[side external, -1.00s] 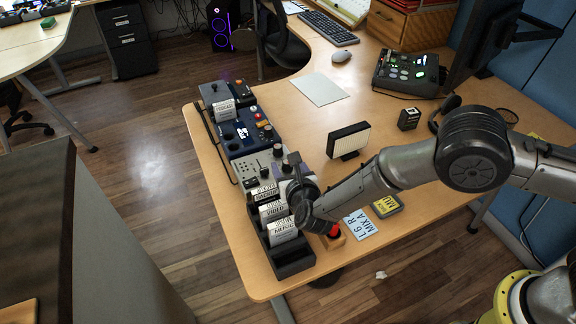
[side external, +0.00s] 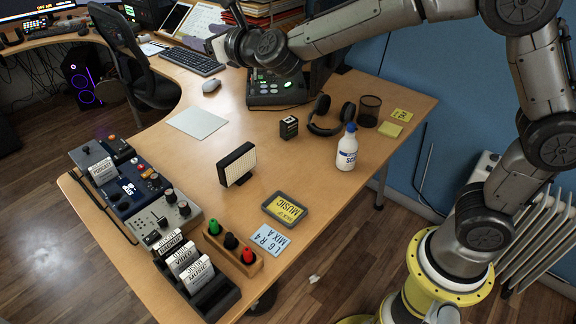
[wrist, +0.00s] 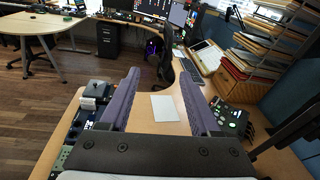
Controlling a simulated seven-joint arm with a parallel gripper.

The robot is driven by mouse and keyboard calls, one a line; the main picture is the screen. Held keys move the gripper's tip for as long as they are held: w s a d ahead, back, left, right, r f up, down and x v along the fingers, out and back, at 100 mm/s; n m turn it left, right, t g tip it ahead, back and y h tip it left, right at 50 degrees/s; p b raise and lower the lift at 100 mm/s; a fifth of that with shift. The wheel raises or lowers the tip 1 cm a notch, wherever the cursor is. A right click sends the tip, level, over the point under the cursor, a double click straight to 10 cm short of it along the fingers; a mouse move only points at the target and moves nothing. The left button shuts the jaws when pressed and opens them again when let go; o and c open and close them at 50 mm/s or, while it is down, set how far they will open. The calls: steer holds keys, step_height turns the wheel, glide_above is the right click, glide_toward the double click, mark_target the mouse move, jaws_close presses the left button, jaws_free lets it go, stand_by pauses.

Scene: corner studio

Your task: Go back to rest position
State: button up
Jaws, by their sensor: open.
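My gripper (wrist: 163,92) shows in the wrist view with its two purple-grey fingers wide apart and nothing between them. In the side external view my gripper (side external: 226,38) is raised above the back of the desk, near the keyboard and the mixer; its fingertips are hard to make out there. My arm reaches in from the right, well above the desk top. No object is touching the fingers in the wrist view.
The desk (side external: 240,135) holds a rack of labelled cards (side external: 190,272), a block with coloured knobs (side external: 232,248), a light panel (side external: 237,164), a white bottle (side external: 347,148), headphones (side external: 325,118) and a mixer (side external: 275,92). Paper trays (wrist: 270,50) stand at the right. The desk middle is open.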

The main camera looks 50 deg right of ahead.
steer(key=s+d+r+n+y, duration=0.2)
steer(key=s+d+r+n, duration=0.2)
steer(key=s+r+n, duration=0.35)
steer(key=s+d+f+n+g+y, duration=0.2)
steer(key=s+n, duration=0.8)
steer(key=s, duration=0.3)
steer(key=s+d+f+n+g+h, duration=0.2)
steer(key=s+f+n+g, duration=0.6)
steer(key=s+f+n, duration=0.9)
steer(key=shift+s+d+f+n+g, duration=0.15)
steer(key=shift+s+d+n+g, duration=0.25)
steer(key=shift+s+d+n, duration=0.5)
steer(key=shift+s+a, duration=0.1)
steer(key=shift+s, duration=0.05)
